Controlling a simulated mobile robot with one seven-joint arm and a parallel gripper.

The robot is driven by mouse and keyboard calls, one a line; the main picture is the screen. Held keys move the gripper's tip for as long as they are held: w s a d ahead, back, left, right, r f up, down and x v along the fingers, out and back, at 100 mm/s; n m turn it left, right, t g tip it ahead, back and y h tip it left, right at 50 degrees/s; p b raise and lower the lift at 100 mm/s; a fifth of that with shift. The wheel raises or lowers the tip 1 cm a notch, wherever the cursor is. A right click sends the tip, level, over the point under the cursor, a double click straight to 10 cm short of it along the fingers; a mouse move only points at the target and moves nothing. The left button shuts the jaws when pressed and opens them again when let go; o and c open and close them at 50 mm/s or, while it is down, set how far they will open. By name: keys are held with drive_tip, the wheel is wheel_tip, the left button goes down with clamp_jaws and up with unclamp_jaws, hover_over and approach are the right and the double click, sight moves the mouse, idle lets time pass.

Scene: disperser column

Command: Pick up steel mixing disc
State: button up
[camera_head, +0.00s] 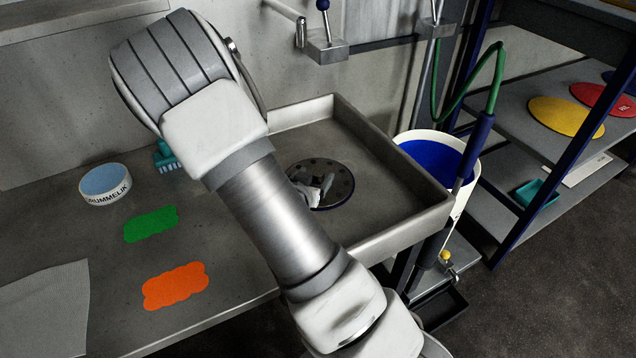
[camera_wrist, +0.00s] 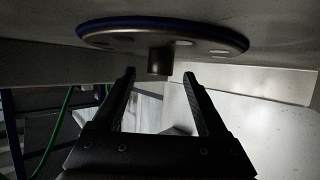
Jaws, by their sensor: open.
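The steel mixing disc (camera_head: 343,184) lies in the steel tray, round and grey with holes near its rim. In the wrist view the disc (camera_wrist: 205,38) shows a blue edge and a short dark central hub (camera_wrist: 158,62); the picture looks upside down. My gripper (camera_head: 322,190) is over the disc in the head view and covers its middle. In the wrist view my gripper (camera_wrist: 159,73) is open and empty, its two fingertips to either side of the hub's end. I cannot tell whether the hub is between the fingers in depth.
The raised-rim steel tray (camera_head: 400,228) surrounds the disc. A blue-and-white bowl (camera_head: 105,184), a teal brush (camera_head: 165,156), a green mat (camera_head: 150,224) and an orange mat (camera_head: 175,286) lie on the bench at left. A white bucket (camera_head: 412,138) with blue inside stands right of the tray.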

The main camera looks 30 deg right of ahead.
drive_tip(key=shift+w+d+f, duration=0.1)
drive_tip(key=shift+w+d, duration=0.1)
drive_tip(key=shift+d, duration=0.05)
drive_tip(key=shift+c, duration=0.3)
clamp_jaws()
idle(1.0)
